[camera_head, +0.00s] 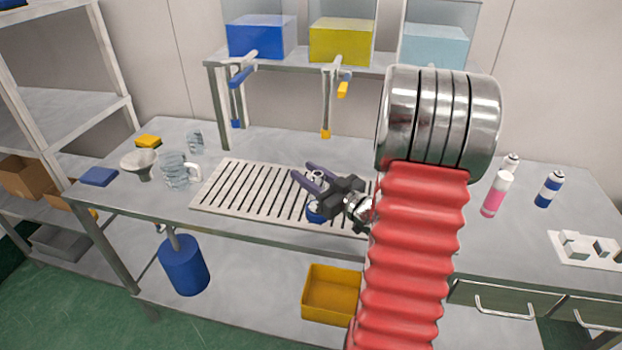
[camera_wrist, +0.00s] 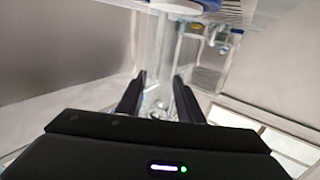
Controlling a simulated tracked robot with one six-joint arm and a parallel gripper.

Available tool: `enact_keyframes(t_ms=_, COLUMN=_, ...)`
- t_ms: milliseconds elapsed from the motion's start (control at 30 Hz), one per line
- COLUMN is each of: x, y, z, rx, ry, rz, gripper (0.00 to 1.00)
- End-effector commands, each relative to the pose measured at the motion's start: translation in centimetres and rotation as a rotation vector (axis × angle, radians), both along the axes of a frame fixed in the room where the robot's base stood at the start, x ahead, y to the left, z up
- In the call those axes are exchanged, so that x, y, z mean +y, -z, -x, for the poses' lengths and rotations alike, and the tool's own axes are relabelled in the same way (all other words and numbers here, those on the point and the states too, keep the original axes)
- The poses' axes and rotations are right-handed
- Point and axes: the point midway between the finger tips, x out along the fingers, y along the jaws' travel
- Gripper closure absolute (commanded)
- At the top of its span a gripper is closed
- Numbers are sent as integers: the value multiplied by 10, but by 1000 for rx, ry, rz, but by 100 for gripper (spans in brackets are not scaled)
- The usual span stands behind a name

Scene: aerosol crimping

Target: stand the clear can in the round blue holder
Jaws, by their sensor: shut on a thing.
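The clear can (camera_wrist: 158,45) stands between the two dark fingers of my gripper (camera_wrist: 160,80) in the wrist view. My gripper is shut on it. In the head view my gripper (camera_head: 303,171) reaches left over the slatted tray, and only a small pale part of the can (camera_head: 317,176) shows between the fingers. The round blue holder (camera_head: 315,214) is just below my gripper, partly hidden by it. A blue patch shows past the can's far end in the wrist view. I cannot tell whether the can's base is inside the holder or above it.
The slatted tray (camera_head: 236,190) lies mid-bench. A clear jug (camera_head: 177,172), a funnel (camera_head: 140,163) and a small clear vessel (camera_head: 195,142) stand left. A pink can (camera_head: 495,196) and a blue-and-white can (camera_head: 549,189) stand right. Taps (camera_head: 327,105) hang behind my gripper.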

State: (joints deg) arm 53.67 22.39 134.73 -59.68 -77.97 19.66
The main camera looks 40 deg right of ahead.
Motion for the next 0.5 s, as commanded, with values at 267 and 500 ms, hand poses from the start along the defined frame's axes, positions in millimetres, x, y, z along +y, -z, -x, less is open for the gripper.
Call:
enact_keyframes(t_ms=267, x=0, y=22, z=0, rx=0, ry=1, rz=0, gripper=99)
enact_keyframes(t_ms=500, x=0, y=22, z=0, rx=0, ry=1, rz=0, gripper=99)
